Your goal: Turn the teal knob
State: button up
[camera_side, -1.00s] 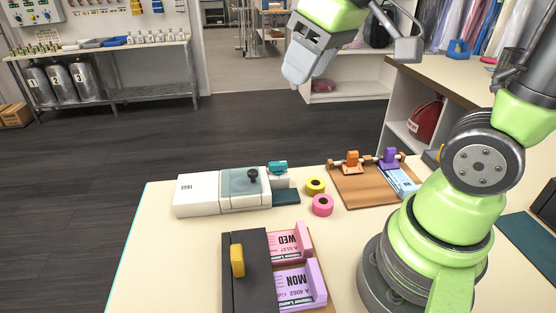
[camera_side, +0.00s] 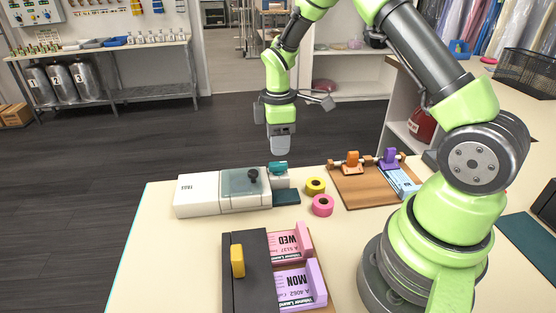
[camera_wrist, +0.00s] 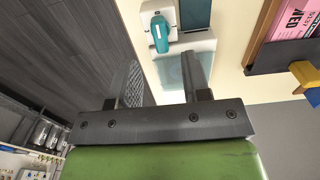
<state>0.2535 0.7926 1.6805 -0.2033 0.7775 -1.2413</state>
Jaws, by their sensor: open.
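The teal knob (camera_side: 278,167) sits on the right end of the white machine labelled TAGS (camera_side: 198,194). In the wrist view the teal knob (camera_wrist: 160,35) stands out from a small white block, with its long side roughly upright in the picture. My gripper (camera_side: 282,150) points down and is above the knob in the side view, apart from it. In the wrist view my gripper (camera_wrist: 164,68) is open and empty, its two fingers apart, with the knob beyond the fingertips.
A clear cover with a black handle (camera_side: 253,178) is just left of the knob. A dark teal pad (camera_side: 286,197), a yellow roll (camera_side: 315,185) and a pink roll (camera_side: 322,205) lie to its right. A wooden board (camera_side: 362,190) with orange and purple clips lies farther right.

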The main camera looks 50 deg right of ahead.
aim_at(278, 162)
notch_tip(278, 162, down, 6)
jog(key=shift+r, duration=0.15)
grip_shut()
